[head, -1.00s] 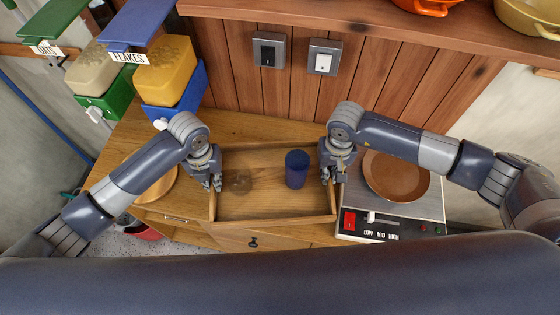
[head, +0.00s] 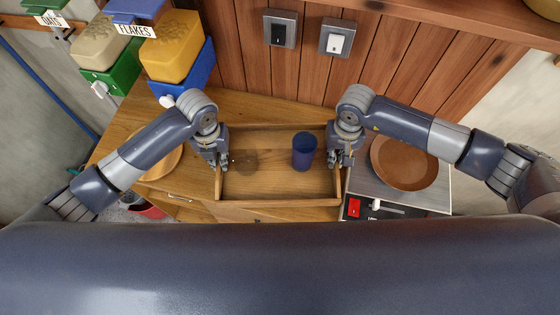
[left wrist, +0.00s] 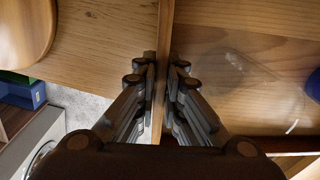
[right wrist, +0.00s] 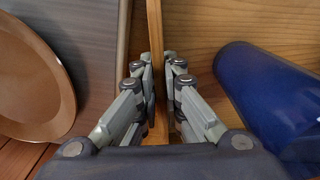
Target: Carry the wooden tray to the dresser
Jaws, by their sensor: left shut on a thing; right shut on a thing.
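The wooden tray (head: 280,185) is a shallow rectangular box in the middle of the head view, over a light wood cabinet top (head: 255,104). It looks level; I cannot tell whether it touches the top. A blue cup (head: 304,152) stands upright in its right half. A faint clear round thing (head: 243,160), perhaps a glass, is in its left half. My left gripper (head: 219,160) is shut on the tray's left wall (left wrist: 166,50). My right gripper (head: 339,158) is shut on the right wall (right wrist: 155,45), beside the cup. I cannot identify a separate dresser.
A hotplate (head: 358,190) with a copper-coloured pan (head: 405,162) stands close right of the tray. A round wooden plate (head: 160,160) lies to the left. A plank wall with switches (head: 338,38) closes the back.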

